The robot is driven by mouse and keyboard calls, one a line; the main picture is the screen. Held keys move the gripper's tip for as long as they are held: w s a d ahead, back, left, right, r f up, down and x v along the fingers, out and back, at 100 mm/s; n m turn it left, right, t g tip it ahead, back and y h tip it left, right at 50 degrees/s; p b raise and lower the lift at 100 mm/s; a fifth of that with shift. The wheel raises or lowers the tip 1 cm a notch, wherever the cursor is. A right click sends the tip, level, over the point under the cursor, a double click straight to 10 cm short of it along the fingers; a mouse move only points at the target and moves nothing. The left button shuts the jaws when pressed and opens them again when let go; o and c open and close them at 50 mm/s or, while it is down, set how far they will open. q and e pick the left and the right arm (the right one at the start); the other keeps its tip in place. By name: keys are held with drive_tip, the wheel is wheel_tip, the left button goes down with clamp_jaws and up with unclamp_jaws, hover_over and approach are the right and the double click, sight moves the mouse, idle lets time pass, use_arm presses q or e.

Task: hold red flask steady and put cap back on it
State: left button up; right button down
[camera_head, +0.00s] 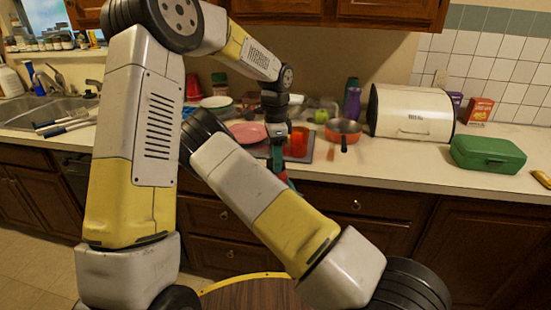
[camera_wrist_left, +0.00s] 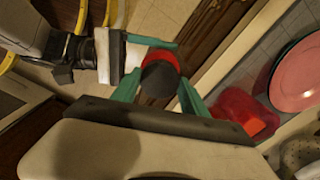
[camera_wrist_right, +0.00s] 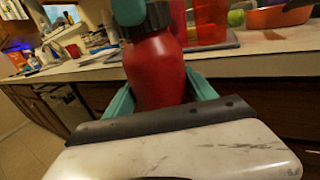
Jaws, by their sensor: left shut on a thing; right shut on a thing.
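The red flask (camera_wrist_right: 155,72) stands roughly upright in my right gripper (camera_wrist_right: 160,88), whose teal fingers are shut on its body. The dark cap (camera_wrist_right: 158,18) sits at the top of the flask in the right wrist view. My left gripper (camera_head: 277,155) reaches down from above in the head view and is shut on the cap. In the left wrist view the cap (camera_wrist_left: 158,82) lies between its teal fingers, with the red flask (camera_wrist_left: 163,56) right behind it. I cannot tell whether the cap is fully seated. My arm hides most of my right gripper in the head view.
On the counter behind are a pink plate (camera_head: 247,132), a red cup (camera_head: 299,142), an orange pan (camera_head: 343,132), a green apple (camera_head: 321,116) and a bread bin (camera_head: 411,111). A green box (camera_head: 487,153) is at right, a sink (camera_head: 60,108) at left. The counter's front edge is close to the flask.

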use_arm(q)
drive_tip(key=m, duration=0.8)
drive_tip(key=shift+w, duration=0.1)
drive_tip(key=m, duration=1.9)
drive_tip(key=f+m, duration=0.1)
drive_tip(key=m, duration=0.1)
drive_tip(key=shift+s+d, duration=0.3)
drive_tip(key=shift+m, duration=0.4)
drive_tip(key=shift+w+a+r+m, duration=0.15)
drive_tip(key=shift+w+r+m, duration=0.05)
drive_tip(key=shift+r+m, duration=0.2)
